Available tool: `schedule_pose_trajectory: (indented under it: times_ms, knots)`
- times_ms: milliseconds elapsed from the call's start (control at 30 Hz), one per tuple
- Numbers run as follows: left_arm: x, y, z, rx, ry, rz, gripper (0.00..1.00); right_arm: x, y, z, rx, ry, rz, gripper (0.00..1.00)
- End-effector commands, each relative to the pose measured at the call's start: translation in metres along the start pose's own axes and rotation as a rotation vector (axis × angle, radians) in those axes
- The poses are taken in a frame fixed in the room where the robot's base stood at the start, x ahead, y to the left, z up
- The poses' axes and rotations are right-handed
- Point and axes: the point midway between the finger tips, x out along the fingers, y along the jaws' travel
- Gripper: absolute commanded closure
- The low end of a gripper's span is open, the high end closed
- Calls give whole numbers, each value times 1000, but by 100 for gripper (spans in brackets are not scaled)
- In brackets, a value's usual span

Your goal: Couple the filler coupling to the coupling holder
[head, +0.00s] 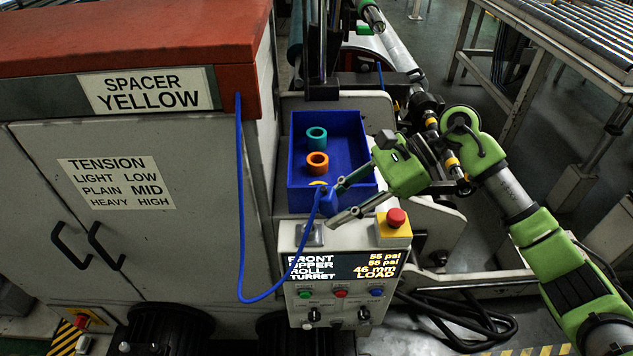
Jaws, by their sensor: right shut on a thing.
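The filler coupling (328,204) is the blue end piece of a blue hose (241,200), just in front of the blue bin. My right gripper (335,205) reaches in from the right and is shut on the coupling, with one finger on each side. The fingers hide part of it. A small grey block (311,236) on top of the control box, just below the coupling, may be the coupling holder; I cannot tell for sure. The coupling appears above this block and apart from it. My left gripper is not in view.
The blue bin (295,192) holds a teal ring (317,138) and an orange ring (317,162); a yellow bit shows near its front edge. A red button on a yellow box (396,218) stands close to my lower finger. The cabinet (150,240) fills the left side.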

Motion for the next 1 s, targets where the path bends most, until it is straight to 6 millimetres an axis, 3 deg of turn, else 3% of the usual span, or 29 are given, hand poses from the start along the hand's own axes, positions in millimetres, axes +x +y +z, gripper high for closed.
schedule_pose_trajectory:
  times_ms: [100, 300, 733, 1000]
  knots:
    - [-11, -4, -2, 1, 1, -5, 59, 10, -19, 13, 121, -132, -64, 96]
    - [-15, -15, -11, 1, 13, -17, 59, 20, -36, 20, 190, -223, -113, 96]
    - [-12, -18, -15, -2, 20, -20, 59, 21, -37, 18, 191, -226, -119, 96]
    - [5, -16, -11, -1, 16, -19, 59, 25, -36, 11, 198, -222, -126, 96]
